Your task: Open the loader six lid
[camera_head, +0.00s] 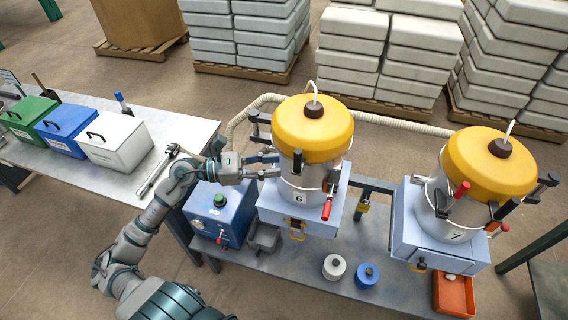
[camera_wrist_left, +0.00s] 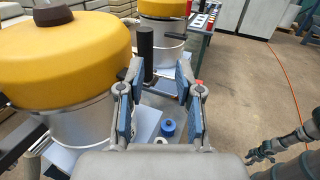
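Loader six (camera_head: 305,185) is a silver drum marked 6 with a yellow lid (camera_head: 318,125); the lid is on and looks closed. It also fills the left of the left wrist view (camera_wrist_left: 60,60). A black upright handle (camera_head: 297,162) stands at the drum's side; it shows in the left wrist view (camera_wrist_left: 146,50). My left gripper (camera_head: 277,165) is open beside the drum. In the left wrist view its fingertips (camera_wrist_left: 158,78) are apart, with the handle just ahead between them, nearer the left finger; contact is unclear. My right gripper (camera_wrist_left: 262,153) looks open, low at the right and away from the loader.
Loader seven (camera_head: 450,205) stands to the right. A red clamp handle (camera_head: 326,210) is on loader six's front. A blue control box (camera_head: 221,212) sits left, below my left arm. White (camera_head: 334,267) and blue (camera_head: 367,275) spools lie on the table in front.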

